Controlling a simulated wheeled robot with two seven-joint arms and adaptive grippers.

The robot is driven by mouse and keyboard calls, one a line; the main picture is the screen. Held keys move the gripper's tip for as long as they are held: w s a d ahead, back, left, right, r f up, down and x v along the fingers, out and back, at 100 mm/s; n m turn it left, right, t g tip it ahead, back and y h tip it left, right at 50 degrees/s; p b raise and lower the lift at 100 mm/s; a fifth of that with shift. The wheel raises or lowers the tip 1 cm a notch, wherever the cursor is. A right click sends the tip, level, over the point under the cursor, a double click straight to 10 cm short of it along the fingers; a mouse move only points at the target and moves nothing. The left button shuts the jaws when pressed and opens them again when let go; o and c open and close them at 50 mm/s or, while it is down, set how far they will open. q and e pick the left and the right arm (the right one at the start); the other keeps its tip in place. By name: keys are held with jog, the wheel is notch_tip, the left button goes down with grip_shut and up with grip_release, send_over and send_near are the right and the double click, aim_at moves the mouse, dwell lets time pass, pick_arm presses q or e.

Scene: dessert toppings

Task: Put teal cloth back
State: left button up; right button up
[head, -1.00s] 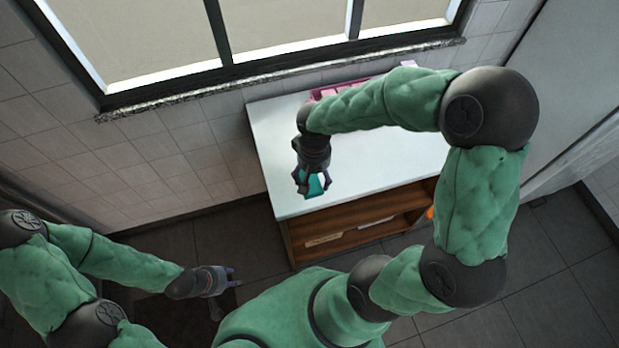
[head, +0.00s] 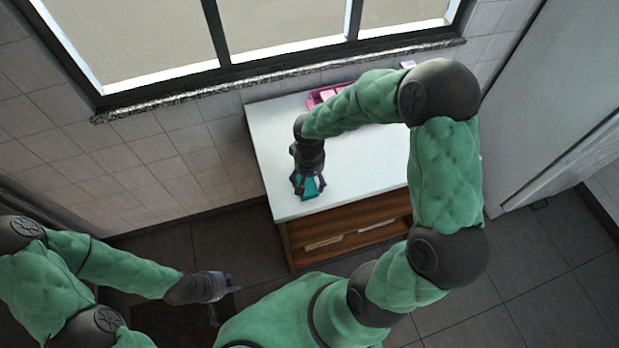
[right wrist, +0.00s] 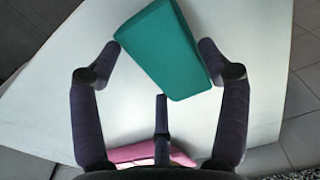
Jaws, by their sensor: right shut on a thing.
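The teal cloth (head: 312,187) is a folded flat block near the front left corner of the white counter (head: 277,133). It also shows in the right wrist view (right wrist: 165,50), tilted between the fingers. My right gripper (head: 308,192) is shut on the teal cloth, with fingertips at its two sides. In the head view the fingers partly hide the cloth. I cannot tell whether the cloth touches the counter top. My left gripper (head: 229,284) is low on the left, over the floor, away from the counter. It looks open and empty.
A pink tray (head: 316,98) stands at the back of the counter, partly behind my right arm. It also shows in the right wrist view (right wrist: 135,152). Below the top is an open wooden shelf (head: 340,229). The counter's left part is bare. A window and tiled wall are behind.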

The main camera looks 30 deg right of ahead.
aim_at(310, 181)
jog(key=shift+f, duration=0.15)
jog(key=o, duration=1.1)
jog(key=shift+r, duration=0.35)
notch_tip(310, 181, up, 12)
jog(key=p, duration=0.3)
jog(key=shift+f, duration=0.15)
